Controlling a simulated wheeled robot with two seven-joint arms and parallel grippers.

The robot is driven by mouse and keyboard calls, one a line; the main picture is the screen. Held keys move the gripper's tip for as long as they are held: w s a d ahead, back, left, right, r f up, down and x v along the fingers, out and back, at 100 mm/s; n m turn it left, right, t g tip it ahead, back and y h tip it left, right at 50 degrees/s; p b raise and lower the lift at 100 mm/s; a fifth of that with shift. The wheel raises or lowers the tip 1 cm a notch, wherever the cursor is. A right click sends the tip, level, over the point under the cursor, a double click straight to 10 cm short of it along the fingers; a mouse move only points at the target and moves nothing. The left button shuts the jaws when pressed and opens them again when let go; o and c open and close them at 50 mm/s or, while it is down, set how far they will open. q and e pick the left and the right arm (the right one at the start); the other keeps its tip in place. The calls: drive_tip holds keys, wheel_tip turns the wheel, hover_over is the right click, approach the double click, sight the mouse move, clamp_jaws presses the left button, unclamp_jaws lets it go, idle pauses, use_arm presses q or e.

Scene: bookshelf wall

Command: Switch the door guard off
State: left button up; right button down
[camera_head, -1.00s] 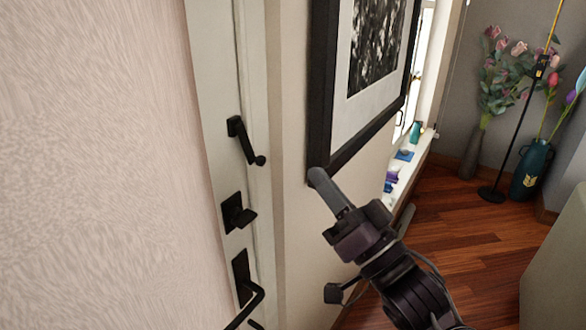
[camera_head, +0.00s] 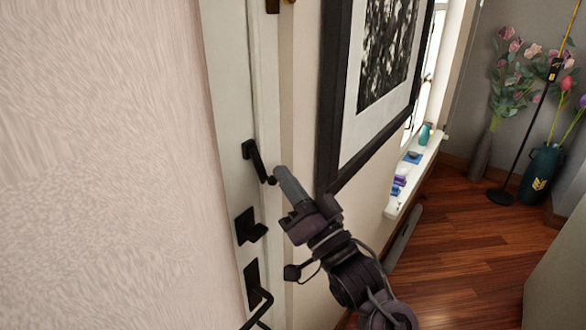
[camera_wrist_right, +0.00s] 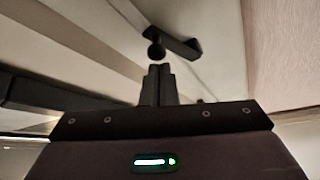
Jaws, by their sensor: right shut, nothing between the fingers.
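The door guard (camera_head: 256,160) is a black swing bar with a ball end, mounted on the white door edge, above a black thumb-turn lock and a lever handle. It hangs slanting down to the right in the head view. In the right wrist view the door guard (camera_wrist_right: 176,38) lies just ahead of the fingertips, its ball end close in front of them. My right gripper (camera_head: 279,172) is shut and empty, its tips beside the ball end. I cannot tell whether they touch. My left gripper is not in view.
Below the guard are the thumb-turn (camera_head: 250,226) and the lever handle (camera_head: 258,298). A framed picture (camera_head: 340,110) hangs on the wall just right of my gripper. A sill (camera_head: 402,195) with small objects and vases of flowers stand farther back. The wooden floor (camera_head: 460,245) shows clear.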

drive_tip(key=m+h+p, duration=0.1)
drive_tip(key=m, duration=0.1)
drive_tip(key=s+m+h+p, duration=0.1)
drive_tip(key=a+m+h+p, duration=0.1)
drive_tip(key=m, duration=0.1)
drive_tip(key=shift+s+f+m+t+h+p, duration=0.2)
drive_tip(key=shift+f+m+t+h+p, duration=0.1)
drive_tip(key=shift+t+h, duration=0.1)
